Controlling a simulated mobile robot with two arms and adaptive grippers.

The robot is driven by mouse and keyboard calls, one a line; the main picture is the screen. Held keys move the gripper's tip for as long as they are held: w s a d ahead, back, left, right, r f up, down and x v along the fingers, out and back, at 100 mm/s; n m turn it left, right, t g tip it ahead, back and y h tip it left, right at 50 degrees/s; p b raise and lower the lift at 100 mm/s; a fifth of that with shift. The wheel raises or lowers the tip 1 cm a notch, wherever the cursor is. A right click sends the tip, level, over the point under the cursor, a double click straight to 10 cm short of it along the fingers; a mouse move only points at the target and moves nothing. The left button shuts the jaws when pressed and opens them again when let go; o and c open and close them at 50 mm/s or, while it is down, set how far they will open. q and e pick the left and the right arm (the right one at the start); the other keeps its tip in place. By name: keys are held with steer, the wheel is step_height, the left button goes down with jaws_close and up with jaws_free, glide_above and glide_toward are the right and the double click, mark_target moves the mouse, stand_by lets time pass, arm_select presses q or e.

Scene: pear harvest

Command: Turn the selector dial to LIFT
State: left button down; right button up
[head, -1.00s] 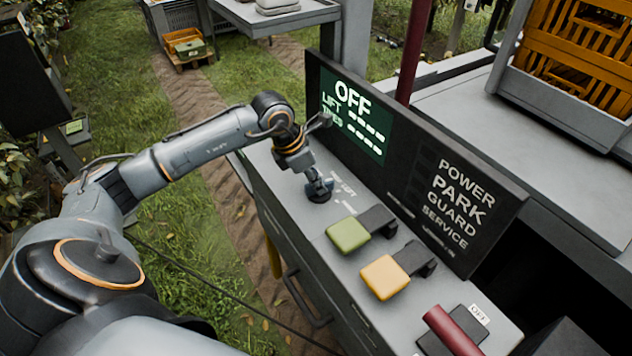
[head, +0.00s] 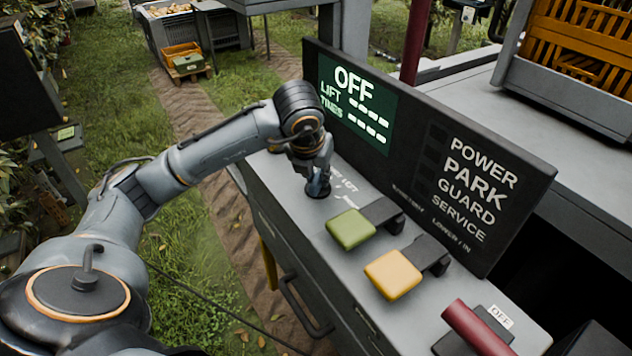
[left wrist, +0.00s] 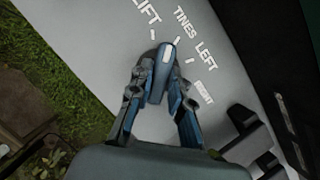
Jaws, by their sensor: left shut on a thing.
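The selector dial (head: 318,190) is a small dark knob on the grey console top. My left gripper (head: 319,181) reaches down onto it from above. In the left wrist view, the two fingers (left wrist: 158,92) are closed on either side of the blue-grey dial (left wrist: 157,72). Its white pointer mark faces up and slightly right, toward the ticks between the printed LIFT label (left wrist: 147,12) and TINES LEFT label (left wrist: 195,38). I cannot tell exactly which tick it meets. The green display (head: 357,105) reads OFF in large letters, with LIFT and TINES below. My right gripper is not in view.
A green paddle (head: 351,229) and a yellow paddle (head: 393,274) sit nearer on the console. A red handle (head: 476,327) beside an OFF label is at the front right. The black panel (head: 468,190) rises behind them. An orange crate (head: 580,60) stands beyond.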

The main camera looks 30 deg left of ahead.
arm_select(q)
steer(key=shift+w+d+n+g+y+b, duration=0.15)
steer(key=shift+n+y+b, duration=0.3)
steer(key=shift+n, duration=0.65)
steer(key=shift+s+a+n+g+y+b, duration=0.1)
steer(key=shift+n+g+y+b, duration=0.3)
steer(key=shift+n, duration=0.7)
steer(key=shift+r, duration=0.1)
steer(key=c, duration=1.2)
jaws_free()
steer(key=shift+d, duration=0.1)
steer(key=v, duration=1.2)
